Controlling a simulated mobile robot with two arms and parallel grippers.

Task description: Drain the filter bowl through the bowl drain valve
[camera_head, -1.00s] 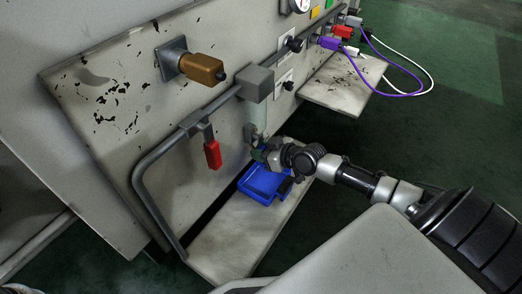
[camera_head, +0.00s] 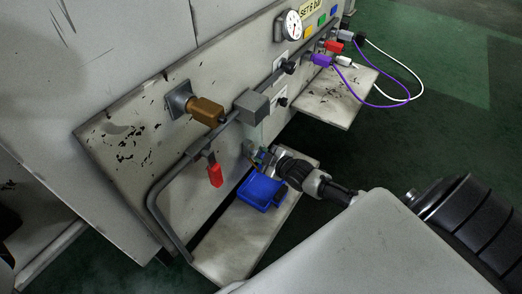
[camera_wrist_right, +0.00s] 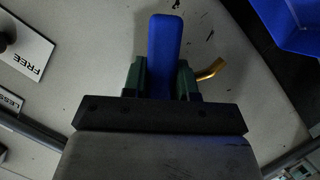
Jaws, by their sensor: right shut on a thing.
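The filter unit has a grey block head (camera_head: 252,105) on the panel. A pale bowl shows partly below it, and its contents cannot be made out. My right gripper (camera_head: 262,157) is at the valve under the bowl, above a blue tray (camera_head: 262,191). In the right wrist view, the green fingers of my right gripper (camera_wrist_right: 161,80) are shut on a blue lever (camera_wrist_right: 165,35), which I take to be the bowl drain valve handle. A bent brass spout (camera_wrist_right: 211,69) sticks out beside the fingers. No flow from it is visible. My left gripper is out of view.
The tray stands on a worn shelf (camera_head: 232,247). A red lever (camera_head: 215,174) hangs on the pipe (camera_head: 158,205) to the left. A brass-coloured fitting (camera_head: 207,111), a gauge (camera_head: 291,26) and purple and white hoses are higher up. Open green floor lies to the right.

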